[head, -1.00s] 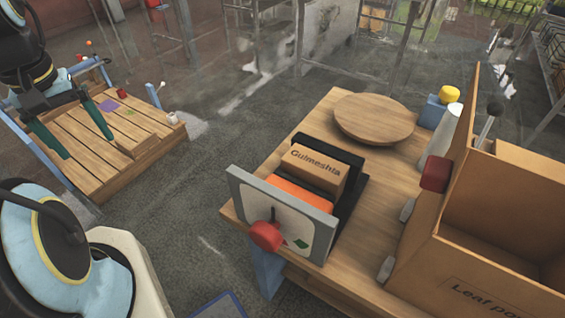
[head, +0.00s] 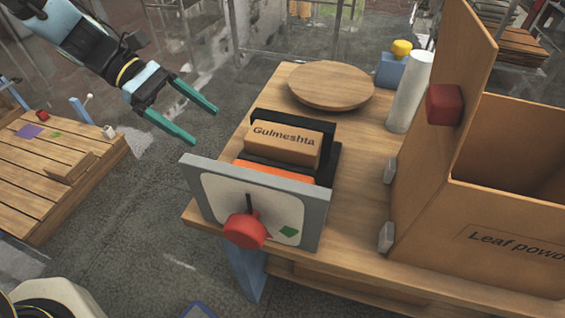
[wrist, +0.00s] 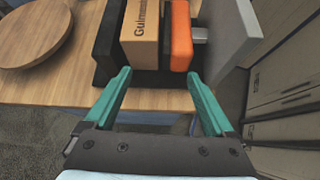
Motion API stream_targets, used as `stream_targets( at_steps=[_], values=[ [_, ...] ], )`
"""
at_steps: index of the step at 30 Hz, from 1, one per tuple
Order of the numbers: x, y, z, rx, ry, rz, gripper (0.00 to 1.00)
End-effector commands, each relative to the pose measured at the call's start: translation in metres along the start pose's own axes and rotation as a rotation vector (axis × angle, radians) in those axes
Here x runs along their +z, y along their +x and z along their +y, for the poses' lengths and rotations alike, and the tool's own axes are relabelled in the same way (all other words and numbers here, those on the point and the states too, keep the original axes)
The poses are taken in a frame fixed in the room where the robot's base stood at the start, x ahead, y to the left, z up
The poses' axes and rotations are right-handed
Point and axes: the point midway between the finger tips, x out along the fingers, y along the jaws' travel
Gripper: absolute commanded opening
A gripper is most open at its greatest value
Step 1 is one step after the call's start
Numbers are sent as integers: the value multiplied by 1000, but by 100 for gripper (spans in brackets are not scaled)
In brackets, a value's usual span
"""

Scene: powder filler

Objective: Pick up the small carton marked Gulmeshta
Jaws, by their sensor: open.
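The small carton marked Gulmeshta (head: 284,144) is a brown box lying in a black holder (head: 327,165) on the wooden table, behind a grey dial panel. In the wrist view the carton (wrist: 141,40) stands ahead, between the black holder wall and an orange block (wrist: 181,36). My gripper (head: 191,124) has green fingers, spread and empty, to the left of the carton and apart from it in the head view. In the wrist view my gripper (wrist: 159,77) points at the carton and orange block, with the fingertips near the holder's edge.
The grey panel (head: 318,218) carries a red knob (head: 244,231). A round wooden board (head: 331,86), a white cylinder (head: 409,92) and a large Leaf powder box (head: 500,215) stand on the table (head: 362,192). A slatted wooden platform (head: 35,190) is at the left.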

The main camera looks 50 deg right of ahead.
Motion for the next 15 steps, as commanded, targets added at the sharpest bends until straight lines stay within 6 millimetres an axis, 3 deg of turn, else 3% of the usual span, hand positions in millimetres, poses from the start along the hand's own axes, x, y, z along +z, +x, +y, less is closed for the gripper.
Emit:
stream_targets(
  at_steps=[1, 6, 15],
  values=[
    [6, 22, 13, -8, -23, -81, 89],
    [37, 46, 38, -22, -80, -238, 89],
    [54, 85, 40, -27, -88, -259, 89]
  ],
)
